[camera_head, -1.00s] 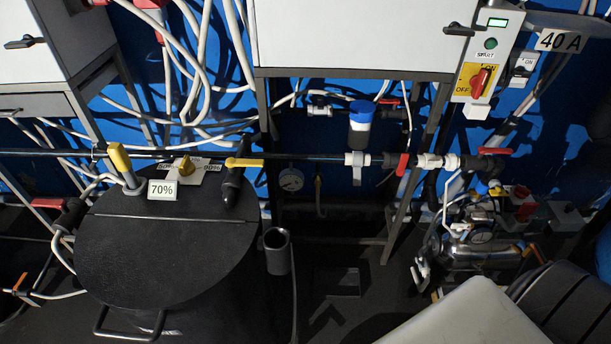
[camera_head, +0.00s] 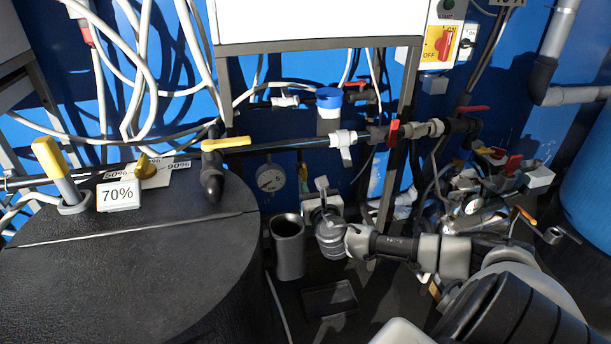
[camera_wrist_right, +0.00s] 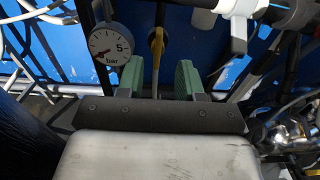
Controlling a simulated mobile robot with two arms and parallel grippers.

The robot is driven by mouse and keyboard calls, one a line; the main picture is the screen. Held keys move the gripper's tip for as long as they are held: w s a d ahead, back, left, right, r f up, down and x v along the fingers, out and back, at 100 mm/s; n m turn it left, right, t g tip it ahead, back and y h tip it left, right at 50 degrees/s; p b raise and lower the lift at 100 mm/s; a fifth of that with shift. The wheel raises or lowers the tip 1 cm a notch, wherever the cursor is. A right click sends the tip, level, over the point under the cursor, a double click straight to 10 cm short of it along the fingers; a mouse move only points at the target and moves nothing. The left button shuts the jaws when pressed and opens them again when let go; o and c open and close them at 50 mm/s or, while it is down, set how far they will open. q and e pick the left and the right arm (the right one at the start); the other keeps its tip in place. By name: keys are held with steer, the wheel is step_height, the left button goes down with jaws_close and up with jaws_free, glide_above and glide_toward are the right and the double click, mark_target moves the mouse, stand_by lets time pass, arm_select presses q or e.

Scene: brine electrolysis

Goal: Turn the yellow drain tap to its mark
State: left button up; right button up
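A slim yellow handle (camera_wrist_right: 157,42), which looks like the drain tap, hangs beside the pressure gauge (camera_wrist_right: 110,43) in the right wrist view. In the head view it is small and dim (camera_head: 303,171), below the dark horizontal pipe. My right gripper (camera_wrist_right: 160,78) is open and empty. Its two green fingers stand left and right of the handle's line in the wrist view, with the handle apparently beyond them. In the head view the right gripper (camera_head: 322,187) points up just right of the gauge (camera_head: 271,178). I cannot make out the tap's mark. My left gripper is out of view.
A black drum (camera_head: 130,260) with a 70% sign (camera_head: 118,194) and yellow-handled parts stands at left. Another yellow lever (camera_head: 226,143) sits on the pipe. A dark open cup (camera_head: 288,245) is close left of my gripper. A white tee (camera_head: 345,139) hangs above right.

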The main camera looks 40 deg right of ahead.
mark_target(305, 171)
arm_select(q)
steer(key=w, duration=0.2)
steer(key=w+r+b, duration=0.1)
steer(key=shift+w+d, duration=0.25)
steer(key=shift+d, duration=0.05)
arm_select(e)
steer(key=x, duration=0.8)
steer(key=shift+w+d+f, duration=0.1)
steer(key=shift+w+f, duration=0.05)
steer(key=shift+w, duration=0.25)
jaws_close()
